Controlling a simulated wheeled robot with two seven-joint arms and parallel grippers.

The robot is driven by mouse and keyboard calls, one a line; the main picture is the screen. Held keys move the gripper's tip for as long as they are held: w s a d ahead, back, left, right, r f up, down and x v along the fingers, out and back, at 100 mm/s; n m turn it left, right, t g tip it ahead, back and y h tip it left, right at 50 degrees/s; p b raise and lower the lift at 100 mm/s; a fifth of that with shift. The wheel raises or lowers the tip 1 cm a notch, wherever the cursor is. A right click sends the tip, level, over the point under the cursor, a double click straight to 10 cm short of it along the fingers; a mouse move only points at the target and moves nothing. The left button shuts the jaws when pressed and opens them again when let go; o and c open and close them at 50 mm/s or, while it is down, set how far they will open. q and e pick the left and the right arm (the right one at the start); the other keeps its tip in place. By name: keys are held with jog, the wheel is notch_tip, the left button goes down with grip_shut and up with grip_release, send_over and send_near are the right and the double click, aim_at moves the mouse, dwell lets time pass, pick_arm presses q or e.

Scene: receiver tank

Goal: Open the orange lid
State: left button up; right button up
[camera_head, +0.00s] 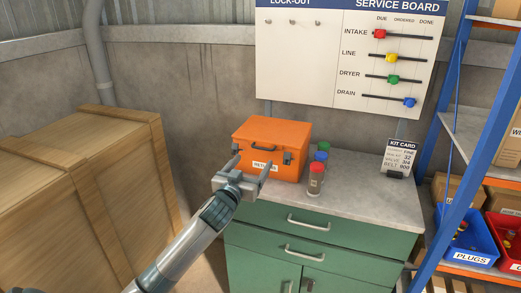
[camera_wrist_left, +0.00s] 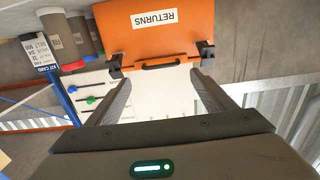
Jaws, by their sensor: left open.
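An orange box (camera_head: 292,174) stands on the green cabinet, with its orange lid (camera_head: 275,128) down. A dark handle (camera_head: 263,148) is on the front, with a dark latch on either side; the right latch (camera_head: 287,158) shows clearly. In the left wrist view, which is upside down, the box front (camera_wrist_left: 200,22) carries a RETURNS label, and the handle (camera_wrist_left: 161,65) lies between the fingertips in the picture. My left gripper (camera_head: 250,165) is open and empty in front of the box, its fingers pointing towards it. Contact cannot be told. My right gripper is not in view.
Several capped jars (camera_head: 316,181) stand right of the box on the grey cabinet top (camera_head: 365,198). A kit card (camera_head: 400,157) stands further right. A wooden crate (camera_head: 80,200) is at left, a blue shelf rack (camera_head: 455,140) at right. A service board (camera_head: 345,60) hangs behind.

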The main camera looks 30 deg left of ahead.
pick_arm(q)
jog(key=shift+p+x, duration=0.9)
jog(key=shift+x, duration=3.4)
